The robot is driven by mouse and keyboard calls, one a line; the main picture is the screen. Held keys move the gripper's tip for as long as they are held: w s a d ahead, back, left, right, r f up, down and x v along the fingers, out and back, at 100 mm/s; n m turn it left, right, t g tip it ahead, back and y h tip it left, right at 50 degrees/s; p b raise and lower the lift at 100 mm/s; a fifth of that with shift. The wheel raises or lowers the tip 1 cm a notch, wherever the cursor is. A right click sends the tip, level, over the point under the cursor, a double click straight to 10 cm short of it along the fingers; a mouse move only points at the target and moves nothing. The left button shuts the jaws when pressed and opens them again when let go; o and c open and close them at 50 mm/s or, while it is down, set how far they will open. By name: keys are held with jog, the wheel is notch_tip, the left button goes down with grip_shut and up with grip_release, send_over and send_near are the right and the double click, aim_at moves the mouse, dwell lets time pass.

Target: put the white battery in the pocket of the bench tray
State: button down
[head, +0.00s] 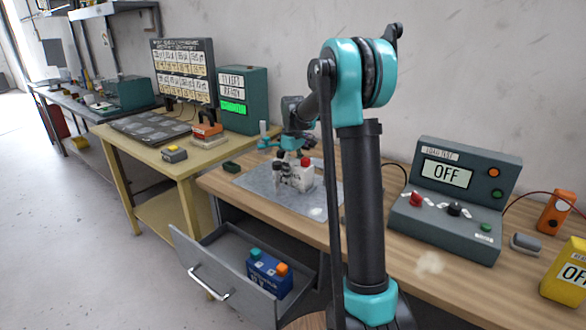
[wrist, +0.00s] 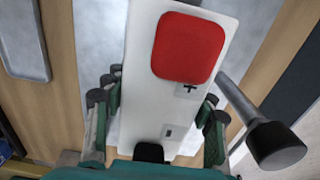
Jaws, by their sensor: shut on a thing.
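The white battery (wrist: 180,105) has a red terminal cap and a smaller black one, and fills the middle of the wrist view. It also shows in the head view (head: 305,180), upright over the bench tray. My gripper (wrist: 158,112) is shut on the battery, with its green fingers on both sides. In the head view my gripper (head: 290,148) is just above the tray area. The grey bench tray (head: 258,181) lies flat on the wooden bench; pale tray surface (wrist: 98,30) shows around the battery. The pocket and the battery's underside are hidden, so I cannot tell whether it touches the tray.
A grey rod with a black end (wrist: 265,130) is close right of the battery. The open drawer (head: 205,268) below holds a blue battery (head: 268,276). A load tester reading OFF (head: 455,200) stands right on the bench. A yellow table (head: 150,140) is left.

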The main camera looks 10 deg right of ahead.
aim_at(293, 162)
jog(key=c, duration=0.6)
grip_release()
jog(key=shift+o, duration=0.2)
notch_tip(293, 162, up, 12)
jog(key=shift+r, duration=0.1)
